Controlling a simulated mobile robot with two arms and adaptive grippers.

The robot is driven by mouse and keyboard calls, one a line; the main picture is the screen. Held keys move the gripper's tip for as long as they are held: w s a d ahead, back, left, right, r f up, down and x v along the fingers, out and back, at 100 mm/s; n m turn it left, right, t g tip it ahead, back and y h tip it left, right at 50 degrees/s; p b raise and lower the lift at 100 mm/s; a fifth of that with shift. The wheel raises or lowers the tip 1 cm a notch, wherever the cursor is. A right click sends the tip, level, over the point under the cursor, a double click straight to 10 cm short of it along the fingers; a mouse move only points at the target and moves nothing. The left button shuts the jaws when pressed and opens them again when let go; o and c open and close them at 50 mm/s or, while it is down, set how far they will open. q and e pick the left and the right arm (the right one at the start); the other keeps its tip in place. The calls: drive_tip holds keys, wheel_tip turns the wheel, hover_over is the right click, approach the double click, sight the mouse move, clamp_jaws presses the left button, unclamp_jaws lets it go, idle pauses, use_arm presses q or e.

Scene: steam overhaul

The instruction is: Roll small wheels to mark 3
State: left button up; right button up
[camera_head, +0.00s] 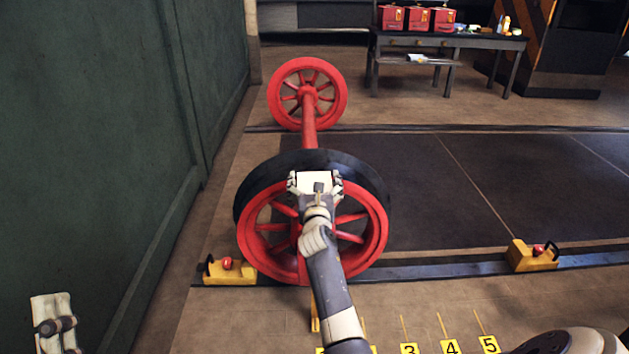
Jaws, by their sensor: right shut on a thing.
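The small wheels are a red spoked wheelset on one axle (309,125). The near wheel (377,225) has a dark tread and stands at the near rail, and the far wheel (273,97) stands at the far rail. My right gripper (316,183) is shut on the upper rim of the near wheel, and my forearm hides part of its spokes. Mark 3 (410,349) is a yellow floor plate at the bottom edge, right of the near wheel. A pale part of my left arm shows at the lower left; its jaws cannot be made out.
A yellow chock with a red knob (230,270) sits on the near rail left of the wheel, another (533,255) far right. Marks 4 (451,346) and 5 (489,344) follow mark 3. A green wall (90,130) stands left. The rail between wheel and right chock is clear.

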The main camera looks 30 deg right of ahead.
drive_tip(key=shift+d+r, duration=0.1)
drive_tip(key=shift+r, duration=0.2)
drive_tip(key=c, duration=0.8)
drive_tip(key=shift+o, duration=0.2)
